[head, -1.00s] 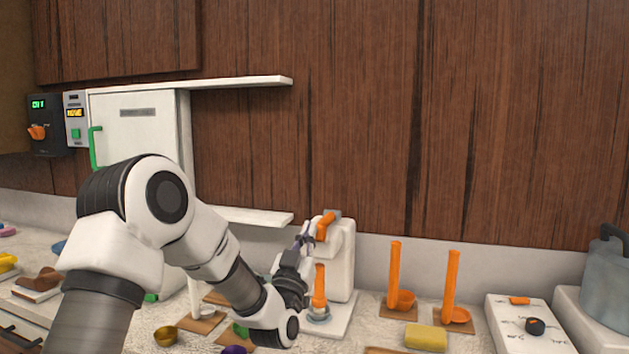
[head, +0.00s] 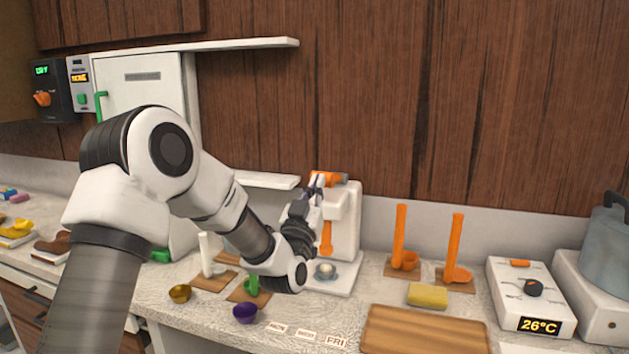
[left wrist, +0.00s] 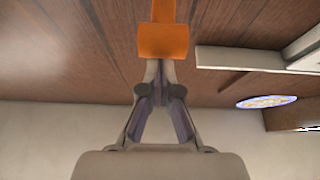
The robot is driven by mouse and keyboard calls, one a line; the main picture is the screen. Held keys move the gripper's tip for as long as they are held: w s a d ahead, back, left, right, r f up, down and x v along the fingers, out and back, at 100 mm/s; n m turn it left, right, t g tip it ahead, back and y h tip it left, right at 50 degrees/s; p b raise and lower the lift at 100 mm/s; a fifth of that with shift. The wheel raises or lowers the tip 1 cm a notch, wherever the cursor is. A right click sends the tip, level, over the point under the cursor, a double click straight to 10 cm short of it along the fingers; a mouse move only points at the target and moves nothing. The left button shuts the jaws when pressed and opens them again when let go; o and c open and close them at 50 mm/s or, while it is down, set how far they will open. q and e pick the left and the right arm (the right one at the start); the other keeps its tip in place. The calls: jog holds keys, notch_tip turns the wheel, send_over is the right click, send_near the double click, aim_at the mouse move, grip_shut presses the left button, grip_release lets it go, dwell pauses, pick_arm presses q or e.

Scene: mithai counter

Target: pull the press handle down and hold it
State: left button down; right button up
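The press (head: 347,215) is a white machine at the back of the counter, with an orange handle (head: 333,178) at its top and an orange plunger (head: 326,238) above a small cup (head: 325,270). My left gripper (head: 317,183) is at the front end of the handle. In the left wrist view the handle's orange block (left wrist: 163,41) lies just beyond my fingertips (left wrist: 161,66). The fingers come together at the tips, with nothing visible between them. I cannot tell whether they touch the handle. My right gripper is out of view.
A wooden board (head: 425,332), a yellow sponge (head: 427,295) and two orange upright tools (head: 399,237) are to the right. A hotplate (head: 531,295) and a pot (head: 608,235) stand farther right. Purple (head: 245,313) and brass (head: 180,293) bowls are near my left forearm.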

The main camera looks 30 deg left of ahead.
pick_arm(q)
jog(key=b+v, duration=0.3)
jog(key=v, duration=0.7)
jog(key=shift+f+b, duration=0.2)
jog(key=shift+b, duration=0.15)
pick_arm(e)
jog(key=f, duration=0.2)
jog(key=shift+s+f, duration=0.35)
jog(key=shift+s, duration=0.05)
